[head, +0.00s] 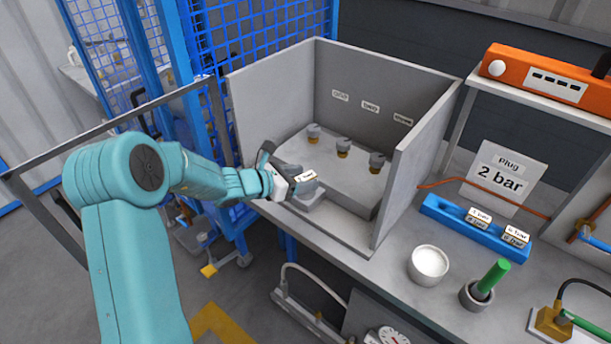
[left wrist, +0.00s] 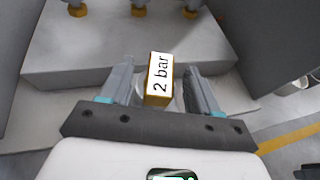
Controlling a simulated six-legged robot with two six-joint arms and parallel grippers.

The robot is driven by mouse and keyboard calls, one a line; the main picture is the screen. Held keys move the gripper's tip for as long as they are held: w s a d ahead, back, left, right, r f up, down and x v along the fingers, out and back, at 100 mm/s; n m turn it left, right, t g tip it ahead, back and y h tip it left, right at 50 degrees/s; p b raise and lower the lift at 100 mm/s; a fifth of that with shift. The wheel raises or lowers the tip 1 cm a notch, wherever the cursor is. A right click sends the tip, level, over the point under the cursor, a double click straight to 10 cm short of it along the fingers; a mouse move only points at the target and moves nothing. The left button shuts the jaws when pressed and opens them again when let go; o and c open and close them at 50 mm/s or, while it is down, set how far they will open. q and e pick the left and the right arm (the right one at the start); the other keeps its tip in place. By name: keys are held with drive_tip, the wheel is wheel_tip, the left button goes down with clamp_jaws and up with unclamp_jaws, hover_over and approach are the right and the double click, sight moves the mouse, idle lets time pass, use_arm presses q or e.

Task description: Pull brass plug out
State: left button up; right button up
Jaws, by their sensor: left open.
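The brass plug (left wrist: 158,80) has yellow-brass sides and a white top label reading "2 bar". It stands at the front of the grey open-topped box, and its labelled top also shows in the head view (head: 306,176). My left gripper (head: 299,187) reaches into the box from the left. In the left wrist view, its two grey fingers (left wrist: 160,68) are open on either side of the plug, with a gap on each side. A pale round part shows under the plug, mostly hidden. My right gripper is in neither view.
Grey box walls (head: 415,165) stand around the plug. Behind it, three brass-based fittings (head: 343,147) sit on a step. To the right are a blue rack (head: 455,222) with labelled blocks, a white cup (head: 428,264), a dark cup (head: 476,296) and a "Plug 2 bar" sign (head: 503,178).

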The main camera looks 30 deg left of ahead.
sight(306, 176)
use_arm(q)
drive_tip(key=shift+x, duration=0.8)
drive_tip(key=c, duration=1.1)
drive_tip(key=shift+r+p, duration=2.2)
drive_tip(key=shift+r, duration=0.85)
drive_tip(key=shift+f, duration=0.1)
